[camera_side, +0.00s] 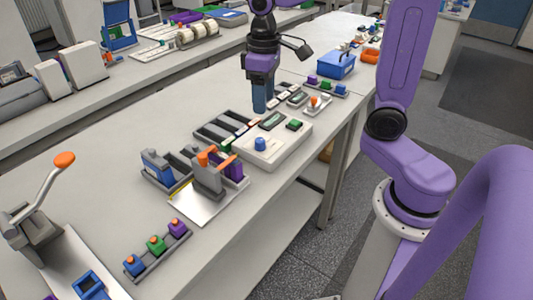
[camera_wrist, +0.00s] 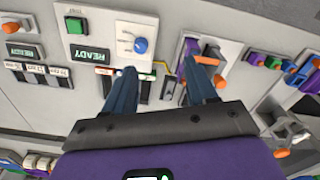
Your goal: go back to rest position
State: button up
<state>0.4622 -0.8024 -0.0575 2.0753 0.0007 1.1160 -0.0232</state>
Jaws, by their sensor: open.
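My gripper (camera_side: 260,98) hangs pointing down above the bench, behind the white cycler box (camera_side: 277,150). In the wrist view its two dark blue fingers are spread apart, with nothing between the tips (camera_wrist: 158,70). The box has a blue knob (camera_wrist: 140,45), a green button (camera_wrist: 76,25) and a display (camera_wrist: 90,54) reading READY. The fingertips are apart from the box in the side view.
A grey clamp fixture with an orange handle (camera_side: 207,157) stands left of the box. Dark slotted trays (camera_side: 222,127) lie behind it. A rack of coloured blocks (camera_side: 156,250) and an orange-knobbed lever press (camera_side: 40,210) are nearer. A blue bin (camera_side: 336,65) stands further back.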

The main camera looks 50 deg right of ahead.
jog(key=s+a+f+n, duration=0.1)
jog(key=s+n, duration=0.3)
jog(key=s, duration=0.6)
jog(key=s+a+f+n, duration=0.1)
jog(key=s+f+n, duration=0.3)
jog(key=s, duration=0.6)
jog(key=shift+s+a, duration=0.2)
jog(key=shift+s, duration=0.15)
